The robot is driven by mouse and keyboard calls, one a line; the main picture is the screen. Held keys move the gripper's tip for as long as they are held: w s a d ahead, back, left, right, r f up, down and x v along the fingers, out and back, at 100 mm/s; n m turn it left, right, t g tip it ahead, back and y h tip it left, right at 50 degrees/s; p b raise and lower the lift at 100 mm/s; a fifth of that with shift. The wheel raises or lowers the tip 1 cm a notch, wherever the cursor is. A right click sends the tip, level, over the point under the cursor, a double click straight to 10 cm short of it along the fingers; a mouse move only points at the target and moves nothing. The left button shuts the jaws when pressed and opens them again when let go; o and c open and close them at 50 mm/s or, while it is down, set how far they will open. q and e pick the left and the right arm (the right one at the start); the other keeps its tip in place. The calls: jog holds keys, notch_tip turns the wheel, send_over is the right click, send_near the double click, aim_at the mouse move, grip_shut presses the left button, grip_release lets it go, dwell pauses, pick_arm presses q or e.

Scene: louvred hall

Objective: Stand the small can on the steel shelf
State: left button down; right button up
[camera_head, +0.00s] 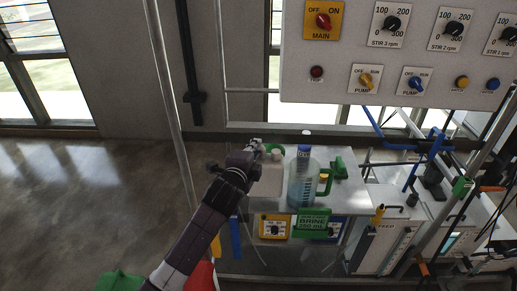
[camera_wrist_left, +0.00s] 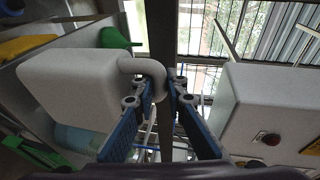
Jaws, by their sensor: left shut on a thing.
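The small can (camera_head: 268,182) is off-white with a loop handle, at the left end of the steel shelf (camera_head: 345,196) in the head view. My left gripper (camera_head: 256,148) is at its top, and my forearm covers its left side. In the left wrist view, the can (camera_wrist_left: 68,88) lies left of my left gripper (camera_wrist_left: 158,92), whose blue-padded fingers are shut on its handle (camera_wrist_left: 150,70). I cannot tell whether the can's base touches the shelf. My right gripper is not in view.
A clear jug with a blue cap (camera_head: 302,183) stands close right of the can. A green funnel (camera_wrist_left: 116,40) is beyond the can. A green item (camera_head: 338,168) sits further right on the shelf. A control panel (camera_head: 395,55) hangs above, and a metal post (camera_head: 172,110) rises at left.

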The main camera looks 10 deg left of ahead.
pick_arm(q)
jog(key=w, duration=0.3)
jog(key=shift+w+r, duration=0.15)
jog(key=shift+w, duration=0.15)
jog(key=shift+f+p, duration=0.55)
jog(key=shift+f, duration=1.25)
jog(key=c, duration=2.3)
grip_release()
jog(key=shift+s+f, duration=0.1)
jog(key=shift+f, duration=0.1)
jog(key=o, duration=0.3)
jog(key=shift+o, duration=0.2)
jog(key=shift+s+r, duration=0.1)
jog(key=shift+r, duration=0.05)
jog(key=b+v, duration=0.1)
jog(key=v, duration=1.1)
